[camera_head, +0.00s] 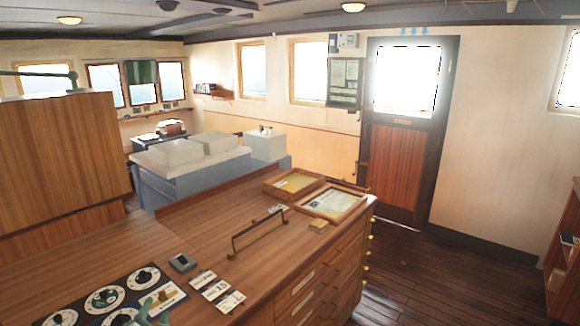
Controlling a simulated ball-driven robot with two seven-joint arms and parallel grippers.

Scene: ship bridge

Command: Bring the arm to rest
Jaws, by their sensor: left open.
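My left gripper (154,309) shows only in part at the bottom edge of the head view, as small grey-green fingers over the dark dial panel (75,304). Its jaws are open, and I see nothing between them. The rest of that arm is cut off by the frame. My right gripper is not in view.
The wooden counter (190,235) holds a small grey box (183,262), several white cards (215,287), a brass rail (258,230) and two framed trays, one with a chart (334,203). A tall wooden cabinet (62,150) stands at left. The dark floor (440,275) at right is clear.

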